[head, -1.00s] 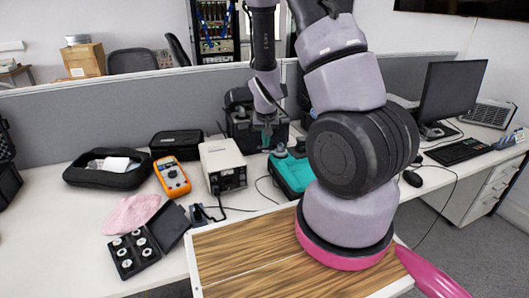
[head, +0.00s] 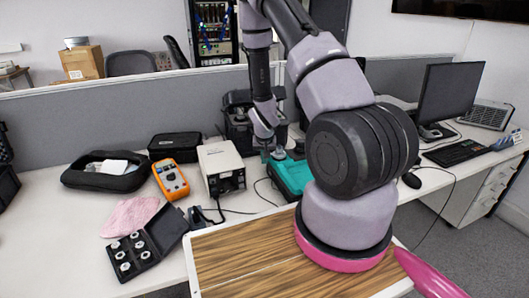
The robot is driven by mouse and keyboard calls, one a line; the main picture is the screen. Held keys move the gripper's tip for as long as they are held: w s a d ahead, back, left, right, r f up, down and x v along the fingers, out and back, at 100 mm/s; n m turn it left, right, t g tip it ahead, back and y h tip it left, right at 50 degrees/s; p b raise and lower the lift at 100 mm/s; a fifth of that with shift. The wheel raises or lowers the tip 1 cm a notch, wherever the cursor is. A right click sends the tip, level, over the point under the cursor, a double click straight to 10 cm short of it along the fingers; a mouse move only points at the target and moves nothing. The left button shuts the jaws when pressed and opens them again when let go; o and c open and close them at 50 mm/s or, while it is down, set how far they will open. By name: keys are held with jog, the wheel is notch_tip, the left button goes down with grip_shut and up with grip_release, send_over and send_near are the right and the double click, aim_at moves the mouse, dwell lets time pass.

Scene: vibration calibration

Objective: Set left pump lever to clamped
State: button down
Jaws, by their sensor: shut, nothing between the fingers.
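A teal device (head: 291,178) with a grey rounded part (head: 279,153) on top stands on the white desk, right of the beige box. A pump lever cannot be made out at this size, nor can its setting. My gripper (head: 266,156) hangs down over the back left end of the teal device, beside the grey part. Its fingers are shut with nothing between them. I cannot tell whether they touch the device. My arm hides the device's right side.
A beige box (head: 221,167), an orange meter (head: 171,180), a black pouch (head: 107,171) and an open black case of silver pieces (head: 145,243) stand to the left. A black case (head: 240,122) is behind my gripper. A monitor (head: 450,92) and keyboard (head: 455,151) are right.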

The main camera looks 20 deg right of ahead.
jog(key=w, duration=0.1)
jog(key=w+d, duration=0.1)
jog(key=w, duration=0.1)
jog(key=shift+w+d+r, duration=0.1)
jog(key=shift+d+r, duration=0.1)
jog(key=shift+w+m+h, duration=0.3)
jog(key=shift+w+m, duration=0.15)
jog(key=shift+m, duration=0.25)
jog(key=w+m, duration=0.1)
jog(key=w+m+h, duration=0.1)
jog(key=m, duration=0.1)
jog(key=m+g, duration=0.1)
jog(key=shift+w+d+m, duration=0.25)
jog(key=shift+w+m, duration=0.15)
jog(key=w+d+m+g, duration=0.1)
jog(key=m, duration=0.2)
jog(key=w+d+m+g, duration=0.1)
jog(key=d+m, duration=0.1)
jog(key=m, duration=0.1)
jog(key=w+d+m+g+h, duration=0.1)
jog(key=m, duration=0.2)
jog(key=shift+w+d, duration=0.25)
jog(key=shift+d, duration=0.15)
dwell(0.4)
